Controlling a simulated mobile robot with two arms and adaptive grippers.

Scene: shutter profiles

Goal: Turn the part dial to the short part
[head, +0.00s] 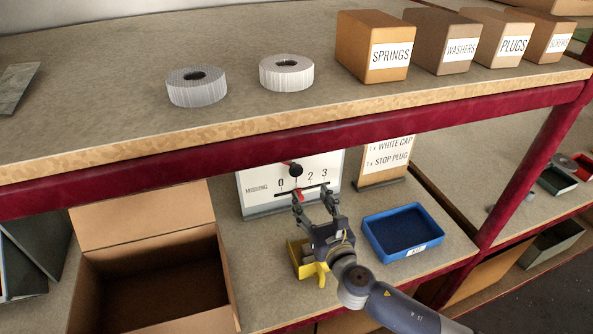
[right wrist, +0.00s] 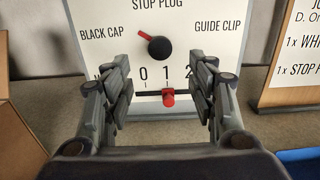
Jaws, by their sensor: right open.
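The part dial is a black round knob (right wrist: 159,47) with a red pointer on a white panel (right wrist: 185,60). The pointer aims up and left, towards the words BLACK CAP. STOP PLUG is printed above the dial and GUIDE CLIP to its right. Below it, a red slider (right wrist: 168,97) stands at 1 on a number scale. In the head view the shelf edge hides the panel's top, and the knob (head: 295,170) shows just under it. My right gripper (head: 314,204) is open and empty in front of the panel, its fingers either side of the scale in the wrist view. My left gripper is not in view.
The shelf's red beam (head: 250,157) crosses above the panel. An open cardboard box (head: 145,225) stands left. An order card (head: 382,162) stands right of the panel.

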